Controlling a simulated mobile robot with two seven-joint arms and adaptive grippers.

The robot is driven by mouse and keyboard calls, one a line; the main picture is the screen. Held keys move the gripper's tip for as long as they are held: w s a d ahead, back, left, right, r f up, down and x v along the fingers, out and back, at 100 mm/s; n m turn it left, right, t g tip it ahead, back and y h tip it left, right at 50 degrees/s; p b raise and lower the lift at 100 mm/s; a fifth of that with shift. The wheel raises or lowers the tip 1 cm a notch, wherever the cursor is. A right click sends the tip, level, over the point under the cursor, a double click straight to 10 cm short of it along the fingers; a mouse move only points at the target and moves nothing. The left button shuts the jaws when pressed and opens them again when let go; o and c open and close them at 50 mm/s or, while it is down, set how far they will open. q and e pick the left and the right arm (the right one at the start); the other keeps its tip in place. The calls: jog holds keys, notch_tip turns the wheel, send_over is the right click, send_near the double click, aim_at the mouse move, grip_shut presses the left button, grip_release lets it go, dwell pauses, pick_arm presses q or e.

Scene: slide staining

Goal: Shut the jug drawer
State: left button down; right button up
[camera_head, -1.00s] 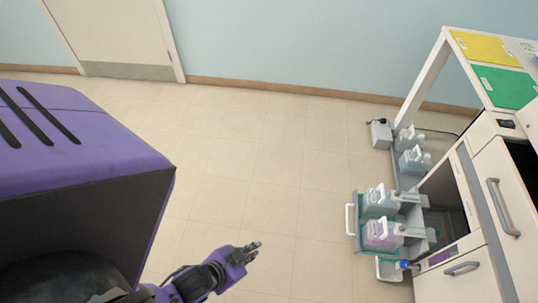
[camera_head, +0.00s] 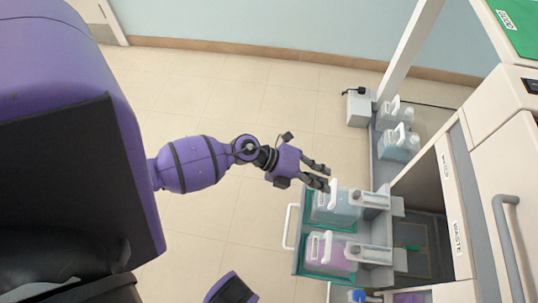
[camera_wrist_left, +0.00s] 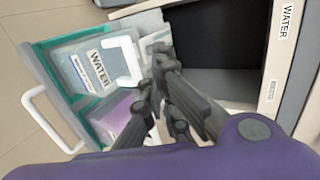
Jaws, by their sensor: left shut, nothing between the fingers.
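The jug drawer (camera_head: 298,240) stands pulled out from the bench on the right, with a white bar handle (camera_head: 287,227) on its outer end. It holds a clear-blue jug (camera_head: 335,206) and a pink-purple jug (camera_head: 328,254) in green-edged trays. In the left wrist view the drawer's handle (camera_wrist_left: 48,118) and the blue jug, labelled WATER (camera_wrist_left: 98,70), show clearly. My left gripper (camera_head: 322,176) is shut and empty, at the blue jug's back edge in the head view. I cannot tell whether it touches the jug. My right gripper is out of view.
The bench cabinet (camera_head: 506,150) fills the right side, with a dark opening behind the drawer. More jugs (camera_head: 398,140) stand on a grey shelf behind, beside a grey box (camera_head: 358,108). A blue-capped bottle (camera_head: 357,295) is at the bottom. The floor left of the drawer is clear.

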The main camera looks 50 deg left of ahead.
pick_arm(q)
jog(key=shift+g, duration=0.4)
jog(key=b+x, duration=0.1)
jog(key=x, duration=0.2)
jog(key=s+b+x, duration=0.1)
jog(key=x, duration=0.2)
jog(key=b+x, duration=0.1)
jog(key=x, duration=0.2)
jog(key=shift+s+d+f, duration=0.2)
jog(key=shift+d+f, duration=0.25)
jog(key=shift+f, duration=0.05)
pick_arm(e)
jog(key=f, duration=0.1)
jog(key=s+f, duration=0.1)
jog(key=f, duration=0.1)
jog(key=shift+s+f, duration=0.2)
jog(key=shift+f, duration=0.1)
pick_arm(q)
jog(key=shift+d+r, duration=0.1)
